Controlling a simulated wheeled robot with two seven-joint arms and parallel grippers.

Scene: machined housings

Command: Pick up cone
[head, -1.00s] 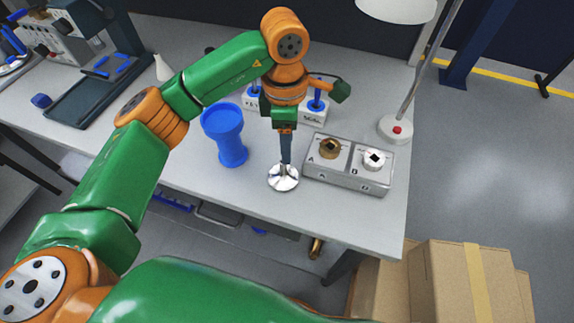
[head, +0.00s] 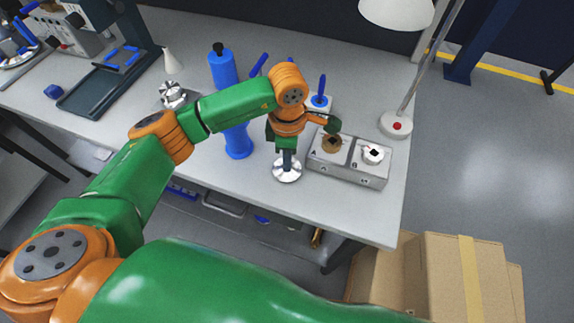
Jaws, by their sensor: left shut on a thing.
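A small white cone (head: 170,61) stands upright at the back left of the table, beside the dark tray. My left gripper (head: 287,163) points down near the front edge of the table, left of the grey box, well away from the white cone. It is shut on a silver, round, flared part (head: 287,172), whose upper portion the gripper hides. I cannot tell whether this part touches the table. My right gripper is not in view.
A grey two-socket box (head: 347,174) stands to the right. A tall blue cylinder (head: 222,68) stands behind my left arm. Another silver part (head: 172,92) lies at the left. A lamp (head: 396,125) stands at the right edge, cardboard boxes (head: 440,275) on the floor.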

